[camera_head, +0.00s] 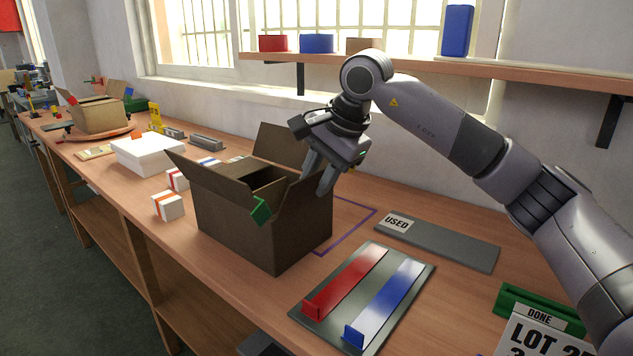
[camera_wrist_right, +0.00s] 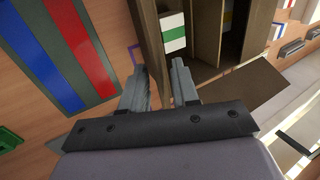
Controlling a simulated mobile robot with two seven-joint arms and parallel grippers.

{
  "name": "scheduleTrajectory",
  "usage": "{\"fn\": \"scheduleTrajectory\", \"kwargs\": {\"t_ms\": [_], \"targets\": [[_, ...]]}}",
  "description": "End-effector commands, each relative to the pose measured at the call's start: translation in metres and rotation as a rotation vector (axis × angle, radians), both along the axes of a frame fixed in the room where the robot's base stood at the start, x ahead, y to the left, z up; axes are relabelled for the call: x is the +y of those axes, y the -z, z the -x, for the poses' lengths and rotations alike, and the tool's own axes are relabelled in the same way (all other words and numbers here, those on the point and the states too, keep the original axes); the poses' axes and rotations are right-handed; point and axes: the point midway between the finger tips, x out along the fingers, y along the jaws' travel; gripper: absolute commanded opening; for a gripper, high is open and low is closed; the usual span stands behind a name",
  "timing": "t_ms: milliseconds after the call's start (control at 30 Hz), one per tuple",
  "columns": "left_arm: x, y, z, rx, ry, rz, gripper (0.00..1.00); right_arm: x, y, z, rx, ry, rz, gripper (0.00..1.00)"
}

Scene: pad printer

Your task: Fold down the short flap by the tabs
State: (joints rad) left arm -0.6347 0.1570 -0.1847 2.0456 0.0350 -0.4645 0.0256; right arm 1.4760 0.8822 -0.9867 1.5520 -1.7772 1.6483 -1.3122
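A dark brown cardboard box (camera_head: 235,225) stands open on the bench, with upright or splayed flaps. Its left flap (camera_head: 197,171) leans outward, and a back flap (camera_head: 280,145) stands up. A green piece (camera_head: 261,210) shows at the near side of its opening. My right gripper (camera_head: 320,173) is at the box's right rim, fingers pointing down and apart. In the right wrist view, a brown panel of the box (camera_wrist_right: 150,40) reaches between the spread fingers (camera_wrist_right: 160,88); I cannot tell whether they touch it. A green-and-white striped carton (camera_wrist_right: 172,30) is inside. My left gripper is out of view.
Right of the box lie a grey tray with red and blue strips (camera_head: 412,282), a grey plate labelled USED (camera_head: 450,245) and a green DONE holder (camera_head: 540,308). A white box (camera_head: 148,155) and small striped cartons (camera_head: 168,206) stand left. A wall shelf (camera_head: 420,65) runs behind.

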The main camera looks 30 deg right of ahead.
Motion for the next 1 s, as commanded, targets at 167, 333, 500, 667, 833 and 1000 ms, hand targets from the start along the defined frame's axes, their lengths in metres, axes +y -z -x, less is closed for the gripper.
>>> {"fn": "scheduleTrajectory", "kwargs": {"t_ms": [167, 333, 500, 667, 833, 1000], "targets": [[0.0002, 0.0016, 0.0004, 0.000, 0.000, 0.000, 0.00, 0.0015, 0.0094, -0.0042, 0.000, 0.000, 0.000, 0.30], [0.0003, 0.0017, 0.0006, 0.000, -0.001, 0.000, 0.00, 0.0016, 0.0096, -0.0043, 0.000, -0.001, 0.000, 0.30], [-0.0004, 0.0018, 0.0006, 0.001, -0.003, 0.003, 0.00, 0.0017, 0.0093, -0.0041, 0.000, -0.001, 0.000, 0.00], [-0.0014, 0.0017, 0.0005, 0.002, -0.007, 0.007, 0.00, 0.0017, 0.0092, -0.0041, 0.000, -0.001, 0.000, 0.00], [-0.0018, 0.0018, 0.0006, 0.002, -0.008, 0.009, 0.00, 0.0018, 0.0091, -0.0040, 0.000, -0.001, 0.000, 0.00], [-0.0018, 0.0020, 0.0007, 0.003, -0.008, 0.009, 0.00, 0.0018, 0.0090, -0.0040, 0.000, -0.001, 0.000, 0.00]]}}
